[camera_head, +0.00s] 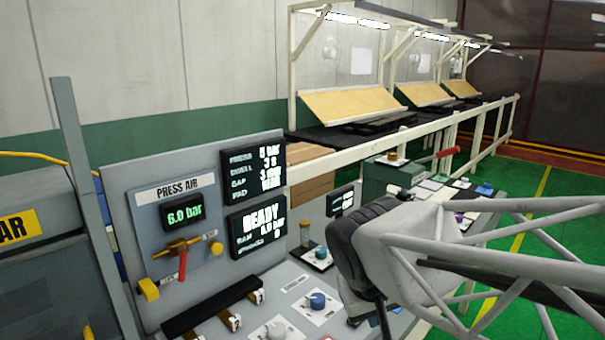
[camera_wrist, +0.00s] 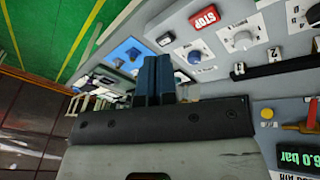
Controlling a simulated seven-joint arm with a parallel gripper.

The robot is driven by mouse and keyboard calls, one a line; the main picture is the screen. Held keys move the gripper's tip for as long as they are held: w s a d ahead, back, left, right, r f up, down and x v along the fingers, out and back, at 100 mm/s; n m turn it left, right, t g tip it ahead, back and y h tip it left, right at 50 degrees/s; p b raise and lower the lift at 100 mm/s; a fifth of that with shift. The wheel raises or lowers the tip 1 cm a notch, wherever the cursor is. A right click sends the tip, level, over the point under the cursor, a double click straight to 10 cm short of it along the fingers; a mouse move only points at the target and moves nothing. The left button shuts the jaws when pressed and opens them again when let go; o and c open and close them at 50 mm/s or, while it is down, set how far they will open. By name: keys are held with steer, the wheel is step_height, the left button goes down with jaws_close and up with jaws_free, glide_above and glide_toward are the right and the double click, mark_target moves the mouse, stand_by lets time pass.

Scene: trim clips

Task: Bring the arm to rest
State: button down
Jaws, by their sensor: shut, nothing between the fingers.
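My gripper (camera_wrist: 153,62) shows in the wrist view as two dark blue fingers pressed together, shut with nothing between them. It is over the grey console (camera_wrist: 215,78), near a blue panel or tray (camera_wrist: 126,50). In the head view my arm comes in from the right, and its dark wrist hangs over the right part of the console (camera_head: 285,275). The fingertips are mostly hidden there behind the wrist and console edge. I cannot tell the exact gap between the fingers and the console.
The press-air panel (camera_head: 181,235) has a red-handled valve (camera_head: 182,264) and a display reading 6.0 bar. A black rail (camera_head: 212,305) with several pale clips lies below it. A red STOP button (camera_wrist: 205,18) and knobs sit on the console. Green floor (camera_head: 515,220) is open at right.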

steer(key=s+d+f+m+y, duration=0.1)
steer(key=s+d+m, duration=0.1)
steer(key=s+d, duration=0.5)
steer(key=shift+s+f+m+g+y, duration=0.15)
steer(key=shift+s+m+g+y, duration=0.15)
steer(key=shift+s+y, duration=0.1)
steer(key=shift+w, duration=0.15)
steer(key=w+a+r+n+t, duration=0.15)
steer(key=w+a+n, duration=0.25)
steer(key=w+a, duration=0.4)
steer(key=w+a+r+n+t, duration=0.15)
steer(key=w+a+n, duration=0.35)
steer(key=a, duration=0.6)
steer(key=w+a+n+y, duration=0.1)
steer(key=a+n, duration=0.1)
steer(key=a, duration=1.1)
steer(key=w+a+r+n+y, duration=0.1)
steer(key=a+n+y, duration=0.1)
steer(key=a, duration=1)
steer(key=shift+a+r+n+t, duration=0.3)
steer(key=shift+a+n, duration=0.05)
steer(key=shift+n, duration=0.45)
